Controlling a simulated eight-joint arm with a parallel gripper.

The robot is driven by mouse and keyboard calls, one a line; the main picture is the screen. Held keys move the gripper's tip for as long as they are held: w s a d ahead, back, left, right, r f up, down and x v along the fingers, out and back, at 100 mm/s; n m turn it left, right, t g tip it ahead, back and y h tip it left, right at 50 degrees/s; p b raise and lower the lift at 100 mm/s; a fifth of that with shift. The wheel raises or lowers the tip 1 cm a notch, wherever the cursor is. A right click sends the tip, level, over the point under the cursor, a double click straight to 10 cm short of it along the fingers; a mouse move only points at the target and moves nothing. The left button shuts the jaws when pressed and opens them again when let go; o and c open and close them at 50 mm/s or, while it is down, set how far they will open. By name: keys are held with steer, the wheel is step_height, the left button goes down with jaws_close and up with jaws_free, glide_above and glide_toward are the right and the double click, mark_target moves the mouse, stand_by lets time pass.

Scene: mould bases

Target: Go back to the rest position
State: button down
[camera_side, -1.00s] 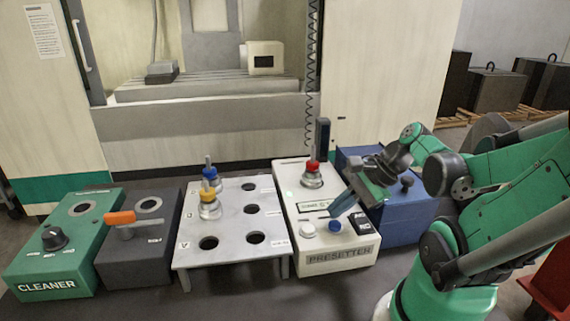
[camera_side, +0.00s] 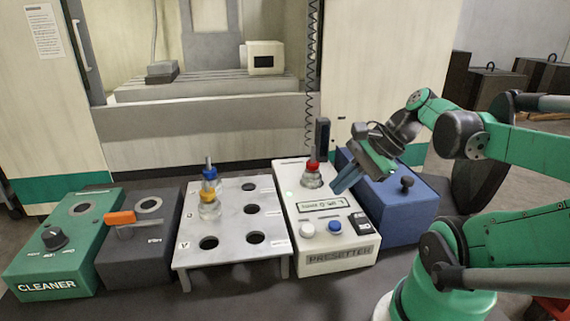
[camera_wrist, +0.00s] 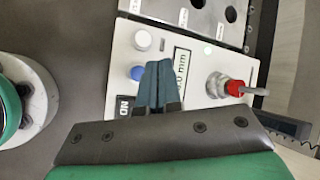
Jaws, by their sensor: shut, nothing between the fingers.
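My gripper (camera_side: 344,184) is shut and empty. It hangs in the air above the seam between the white presetter (camera_side: 325,262) and the blue box (camera_side: 404,222), pointing down and left. In the wrist view my gripper's fingers (camera_wrist: 157,88) lie together over the presetter's display and buttons. A red-collared tool holder (camera_side: 312,174) stands upright on the presetter, apart from my gripper; it also shows in the wrist view (camera_wrist: 236,88).
Further left are a dark box with an orange handle (camera_side: 121,218) and a green cleaner box (camera_side: 62,268). A machine with an open bay stands behind. Air above the boxes is free.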

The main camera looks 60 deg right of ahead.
stand_by(0.4)
steer(key=shift+w+a+f+n, duration=0.25)
steer(key=shift+a+n, duration=0.05)
steer(key=shift+n, duration=0.5)
steer(key=w+a+n, duration=0.1)
steer(key=n, duration=0.2)
steer(key=w+a+f+n+g+h, duration=0.1)
steer(key=n, duration=0.2)
steer(key=w+a+n+h, duration=0.1)
steer(key=n, duration=0.2)
steer(key=shift+w+a+f+g, duration=0.1)
steer(key=shift+a+f+g, duration=0.05)
steer(key=shift+f+g, duration=0.15)
steer(key=w+a+n, duration=0.1)
steer(key=a+n, duration=0.1)
steer(key=n, duration=0.2)
steer(key=w+a+n+t, duration=0.1)
steer(key=n, duration=0.2)
steer(key=w+a+r+n+t+h, duration=0.1)
steer(key=a+n, duration=0.1)
steer(key=n, duration=0.2)
steer(key=shift+w+a+n, duration=0.3)
steer(key=shift+w, duration=0.1)
